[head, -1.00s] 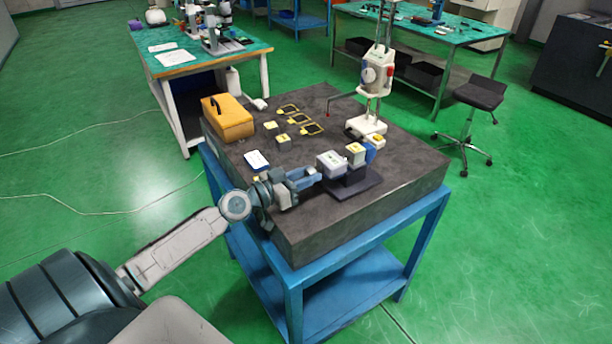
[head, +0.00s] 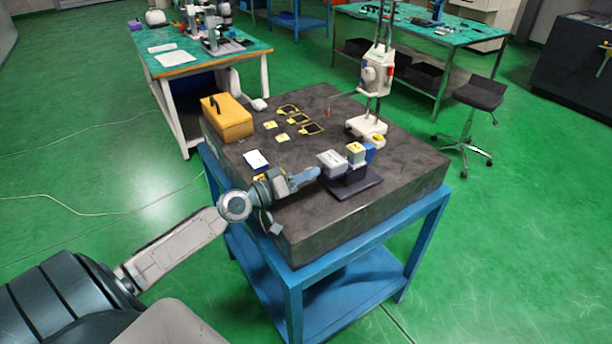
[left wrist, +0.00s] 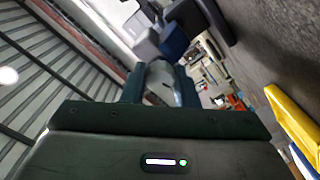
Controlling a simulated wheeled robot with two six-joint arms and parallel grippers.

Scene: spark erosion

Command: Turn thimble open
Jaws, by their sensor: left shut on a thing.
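The micrometer's thimble (left wrist: 162,82) is a pale grey rounded piece in the left wrist view, between the two dark fingers of my left gripper (left wrist: 161,86). In the head view my left gripper (head: 308,176) reaches in from the left, edge-on, and is shut at the near-left end of the device. The thimble is hidden there. A grey block (head: 332,163) and a yellow-topped block (head: 356,149) stand beyond the fingertips, above a dark stand (head: 358,187). A blue part (left wrist: 174,40) shows beyond the thimble in the left wrist view. My right gripper is not in view.
The device is on a dark stone table (head: 415,160) with a blue frame. A yellow case (head: 228,117) is at its back left. A white measuring stand (head: 376,80) rises behind the device. Yellow-framed mats and a white card (head: 256,160) lie flat. The right part is clear.

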